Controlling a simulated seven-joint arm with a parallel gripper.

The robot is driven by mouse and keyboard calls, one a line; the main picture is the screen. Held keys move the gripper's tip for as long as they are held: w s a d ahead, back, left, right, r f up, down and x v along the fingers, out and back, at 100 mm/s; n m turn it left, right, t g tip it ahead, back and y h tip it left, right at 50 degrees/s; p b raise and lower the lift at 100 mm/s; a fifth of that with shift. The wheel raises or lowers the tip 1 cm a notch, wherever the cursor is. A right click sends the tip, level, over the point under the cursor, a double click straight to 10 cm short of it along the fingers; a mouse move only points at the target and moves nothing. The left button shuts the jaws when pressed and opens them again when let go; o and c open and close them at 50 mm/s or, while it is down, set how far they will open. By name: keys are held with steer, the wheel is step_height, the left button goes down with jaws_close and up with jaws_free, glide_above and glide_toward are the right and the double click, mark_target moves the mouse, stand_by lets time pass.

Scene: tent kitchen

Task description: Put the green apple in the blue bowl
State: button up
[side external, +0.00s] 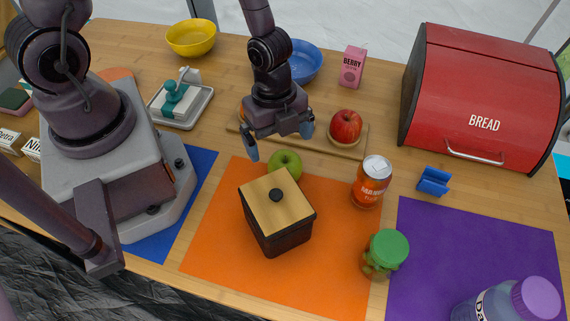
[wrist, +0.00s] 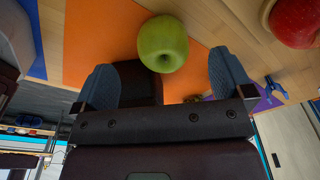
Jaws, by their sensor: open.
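A green apple (side external: 286,162) sits on the orange mat behind the dark box, which hides its lower part in the side external view. In the wrist view the apple (wrist: 163,43) shows between and beyond my fingertips. My gripper (side external: 280,142) is open and empty, its blue fingertips spread above the apple and a little behind it. I see no contact with the apple. The blue bowl (side external: 306,64) stands at the back of the table, partly hidden behind my arm.
A dark box with a wooden lid (side external: 284,204) stands close in front of the apple. A red apple (side external: 346,126) sits on a wooden board (side external: 350,149) to the right. An orange can (side external: 371,184), a green-lidded jar (side external: 384,256) and a red bread box (side external: 483,95) stand further right.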

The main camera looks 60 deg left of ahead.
mark_target(284, 157)
steer(key=shift+d+f, duration=0.1)
steer(key=shift+f, duration=0.4)
steer(key=f, duration=0.1)
steer(key=d+f, duration=0.1)
steer(key=f, duration=0.2)
steer(key=shift+w+d, duration=0.1)
steer(key=shift+d, duration=0.25)
steer(key=shift+f, duration=0.5)
steer(key=shift+c, duration=0.3)
steer(key=c, duration=1.1)
steer(key=shift+r, duration=0.1)
